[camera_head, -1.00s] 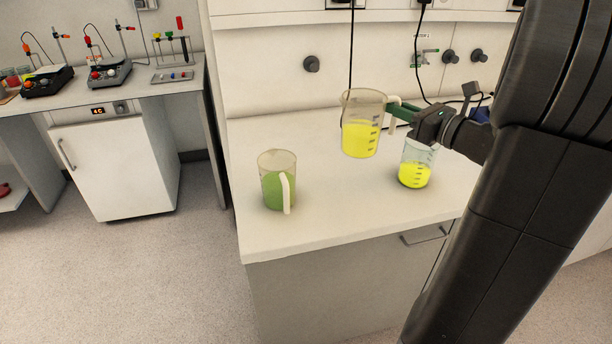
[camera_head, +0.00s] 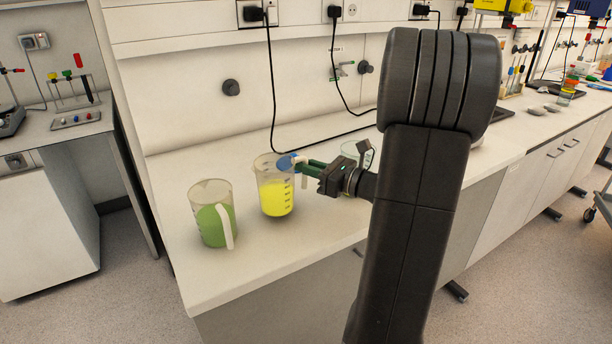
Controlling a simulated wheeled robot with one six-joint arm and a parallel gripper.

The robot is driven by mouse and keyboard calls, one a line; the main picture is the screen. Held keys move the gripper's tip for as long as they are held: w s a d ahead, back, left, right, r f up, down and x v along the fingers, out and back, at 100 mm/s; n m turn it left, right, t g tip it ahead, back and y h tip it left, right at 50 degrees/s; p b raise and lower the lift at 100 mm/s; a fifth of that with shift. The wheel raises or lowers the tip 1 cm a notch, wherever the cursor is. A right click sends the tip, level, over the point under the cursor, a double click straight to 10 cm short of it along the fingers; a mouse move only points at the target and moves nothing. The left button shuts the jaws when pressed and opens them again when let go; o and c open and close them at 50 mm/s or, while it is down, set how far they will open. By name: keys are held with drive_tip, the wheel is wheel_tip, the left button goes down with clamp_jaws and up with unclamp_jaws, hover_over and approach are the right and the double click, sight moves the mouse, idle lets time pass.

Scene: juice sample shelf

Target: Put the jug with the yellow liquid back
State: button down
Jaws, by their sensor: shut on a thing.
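The jug with the yellow liquid (camera_head: 276,198) is clear, upright and about half full, over the left part of the bench top. My gripper (camera_head: 301,163) is shut on its pale handle at the upper right, the handle partly hidden by the green fingers. A blue patch shows at the fingertips by the rim. I cannot tell whether the jug's base touches the bench or hangs just above it. The jug with green liquid (camera_head: 212,222) stands to its left, close but apart, its handle facing front.
A clear beaker (camera_head: 371,150) shows only in part behind my arm. The white bench top (camera_head: 190,279) is bare in front of the jugs, up to its front and left edges. Black cables hang along the back wall. Another bench (camera_head: 80,133) with a tube rack stands left.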

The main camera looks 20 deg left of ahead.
drive_tip(key=shift+f, duration=1)
drive_tip(key=shift+f, duration=0.15)
drive_tip(key=c, duration=1.4)
unclamp_jaws()
drive_tip(key=shift+c, duration=0.2)
drive_tip(key=shift+d+r, duration=0.2)
drive_tip(key=d, duration=0.3)
drive_tip(key=s+d, duration=0.1)
drive_tip(key=d, duration=0.3)
drive_tip(key=s+d, duration=0.1)
drive_tip(key=d, duration=0.3)
drive_tip(key=shift+s+d+f, duration=0.1)
drive_tip(key=shift+d+f, duration=0.05)
drive_tip(key=shift+d, duration=0.05)
